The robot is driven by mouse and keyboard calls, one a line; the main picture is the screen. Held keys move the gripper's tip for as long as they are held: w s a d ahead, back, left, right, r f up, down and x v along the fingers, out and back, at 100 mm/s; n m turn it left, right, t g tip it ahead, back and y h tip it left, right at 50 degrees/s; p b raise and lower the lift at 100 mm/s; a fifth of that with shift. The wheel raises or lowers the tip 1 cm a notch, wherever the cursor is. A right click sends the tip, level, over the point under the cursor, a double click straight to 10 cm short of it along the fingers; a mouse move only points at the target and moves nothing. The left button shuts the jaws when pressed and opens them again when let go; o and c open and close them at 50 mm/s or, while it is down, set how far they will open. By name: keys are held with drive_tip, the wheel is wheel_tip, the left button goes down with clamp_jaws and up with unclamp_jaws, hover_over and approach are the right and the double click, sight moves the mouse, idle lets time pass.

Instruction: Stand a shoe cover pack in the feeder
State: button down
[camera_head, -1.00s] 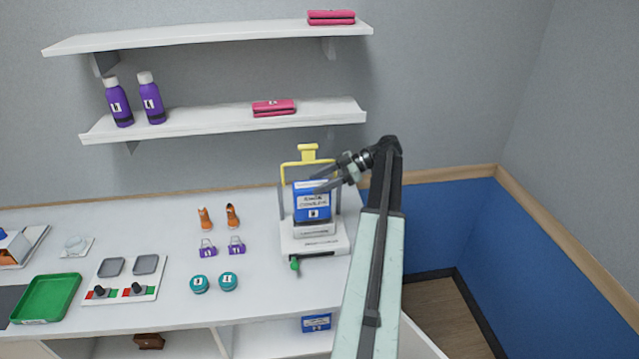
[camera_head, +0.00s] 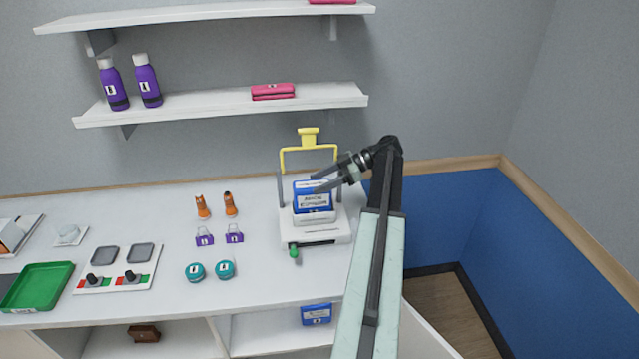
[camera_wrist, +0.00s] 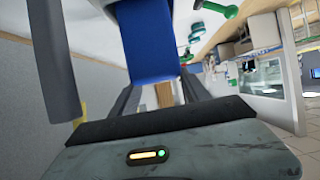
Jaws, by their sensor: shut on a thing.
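A blue and white shoe cover pack (camera_head: 312,199) stands upright in the feeder (camera_head: 316,236), a white base with grey side posts and a yellow frame behind. Its lower part is hidden by the feeder's white front. My gripper (camera_head: 322,183) comes from the right and is shut on the top of the pack. In the wrist view the blue pack (camera_wrist: 150,42) fills the space between the fingers. A second blue pack (camera_head: 316,314) sits on the shelf below the counter.
Orange bottles, purple clips and teal round tins (camera_head: 195,272) stand on the counter left of the feeder. A green tray (camera_head: 38,287) and a switch panel (camera_head: 118,268) lie further left. Purple bottles (camera_head: 147,82) and a pink case (camera_head: 273,91) are on the wall shelf.

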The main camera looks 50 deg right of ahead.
drive_tip(key=shift+f, duration=0.2)
drive_tip(key=shift+c, duration=2.2)
unclamp_jaws()
drive_tip(key=shift+d, duration=0.1)
drive_tip(key=p+v, duration=0.3)
drive_tip(key=v, duration=0.4)
drive_tip(key=shift+s+d, duration=0.2)
drive_tip(key=shift+s, duration=0.05)
drive_tip(key=shift+r, duration=0.1)
